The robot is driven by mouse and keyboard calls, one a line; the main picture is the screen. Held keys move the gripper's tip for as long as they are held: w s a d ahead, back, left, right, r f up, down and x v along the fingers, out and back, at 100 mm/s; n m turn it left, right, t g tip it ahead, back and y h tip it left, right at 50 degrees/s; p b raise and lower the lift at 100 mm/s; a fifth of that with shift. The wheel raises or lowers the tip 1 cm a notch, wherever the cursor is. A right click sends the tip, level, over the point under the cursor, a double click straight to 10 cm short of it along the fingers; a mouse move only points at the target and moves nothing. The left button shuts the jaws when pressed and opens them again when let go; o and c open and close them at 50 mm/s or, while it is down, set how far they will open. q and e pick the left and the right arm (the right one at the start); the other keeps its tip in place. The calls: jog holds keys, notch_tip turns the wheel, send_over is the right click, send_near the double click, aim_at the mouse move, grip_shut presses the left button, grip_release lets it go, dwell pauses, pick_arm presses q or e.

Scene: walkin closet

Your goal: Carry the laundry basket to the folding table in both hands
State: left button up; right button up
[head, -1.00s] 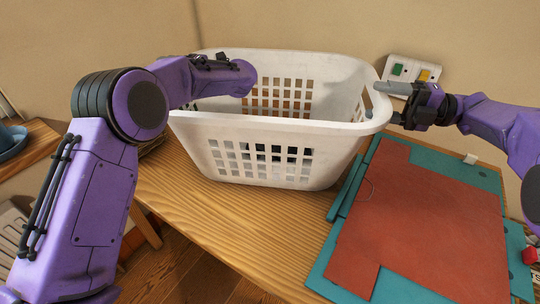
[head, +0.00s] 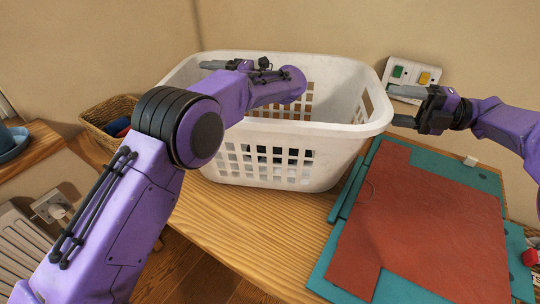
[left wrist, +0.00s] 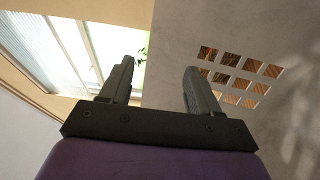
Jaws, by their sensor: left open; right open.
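The white laundry basket (head: 345,135) stands upright on a wooden table (head: 225,205), its side walls pierced with square holes. My left gripper (head: 208,66) is open and empty at the basket's far left part, its fingers pointing left; my forearm crosses over the basket and hides part of the left rim. In the left wrist view, a pale basket wall with holes (left wrist: 285,100) lies beyond the open fingers (left wrist: 160,85) on the right. My right gripper (head: 397,106) is open just right of the basket's right rim, holding nothing. I cannot tell whether it touches the rim.
A red mat (head: 425,215) on a teal board (head: 345,215) covers the table right of the basket. A wall socket panel (head: 410,78) is behind the right gripper. A wicker basket (head: 100,122) and a radiator (head: 25,235) are at left. The table's front strip is bare.

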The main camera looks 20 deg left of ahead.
jog(key=d, duration=0.9)
jog(key=shift+w, duration=0.4)
jog(key=shift+d, duration=0.1)
